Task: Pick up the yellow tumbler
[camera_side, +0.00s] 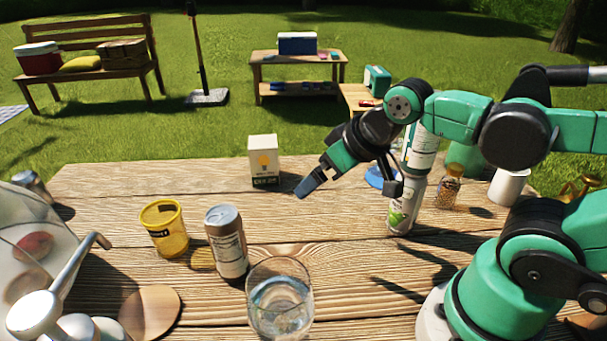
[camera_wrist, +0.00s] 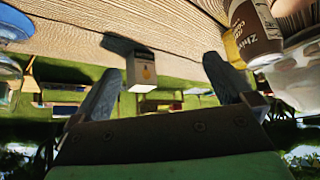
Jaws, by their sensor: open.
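The yellow tumbler (camera_side: 164,236) stands upright on the wooden table in the side view, left of a brown-topped can (camera_side: 226,243). It has a dark label band and an open top. In the wrist view, which is upside down, the yellow tumbler (camera_wrist: 233,44) shows at upper right, partly hidden by the can. My gripper (camera_side: 308,184) is above the table, to the right of the tumbler and well apart from it. In the wrist view the fingers of my gripper (camera_wrist: 163,70) are spread, with nothing held between them.
A clear glass (camera_side: 280,302) stands in front of the can. A light-bulb box (camera_side: 264,161) stands behind.

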